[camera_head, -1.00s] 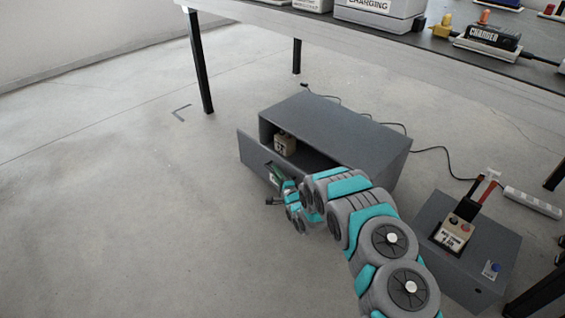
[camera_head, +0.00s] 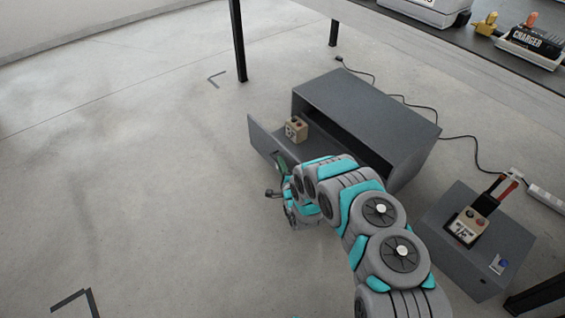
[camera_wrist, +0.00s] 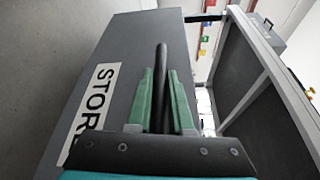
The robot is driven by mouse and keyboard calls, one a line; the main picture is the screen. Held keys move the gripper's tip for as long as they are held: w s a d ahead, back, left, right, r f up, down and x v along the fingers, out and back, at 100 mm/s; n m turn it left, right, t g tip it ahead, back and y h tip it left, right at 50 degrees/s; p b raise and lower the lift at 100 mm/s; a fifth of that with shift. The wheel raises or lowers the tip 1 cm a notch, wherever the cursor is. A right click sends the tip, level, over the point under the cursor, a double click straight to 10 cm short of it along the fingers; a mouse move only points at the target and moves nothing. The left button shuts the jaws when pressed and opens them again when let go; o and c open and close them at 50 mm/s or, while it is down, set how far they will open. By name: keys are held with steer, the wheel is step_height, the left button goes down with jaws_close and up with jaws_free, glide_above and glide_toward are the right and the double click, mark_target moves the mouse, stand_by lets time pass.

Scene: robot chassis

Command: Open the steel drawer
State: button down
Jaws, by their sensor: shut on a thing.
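The steel drawer (camera_head: 262,140) is pulled partway out of a dark grey cabinet (camera_head: 370,108) on the floor. A beige box (camera_head: 296,129) sits inside the drawer. In the wrist view the drawer front (camera_wrist: 125,60) carries a label beginning "STOR" and a dark bar handle (camera_wrist: 161,75). My gripper (camera_wrist: 163,100) has its green fingers on both sides of the handle, shut on it. In the head view my gripper (camera_head: 280,165) is at the drawer front and my arm hides the drawer's right part.
A lower grey box (camera_head: 480,235) with a control unit (camera_head: 466,226) stands to the right. A workbench (camera_head: 450,60) with chargers is above and behind, with a black leg (camera_head: 238,40). A cable runs on the floor behind. The floor on the left is clear.

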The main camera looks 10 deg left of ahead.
steer(key=c, duration=0.8)
jaws_free()
steer(key=shift+v, duration=3.9)
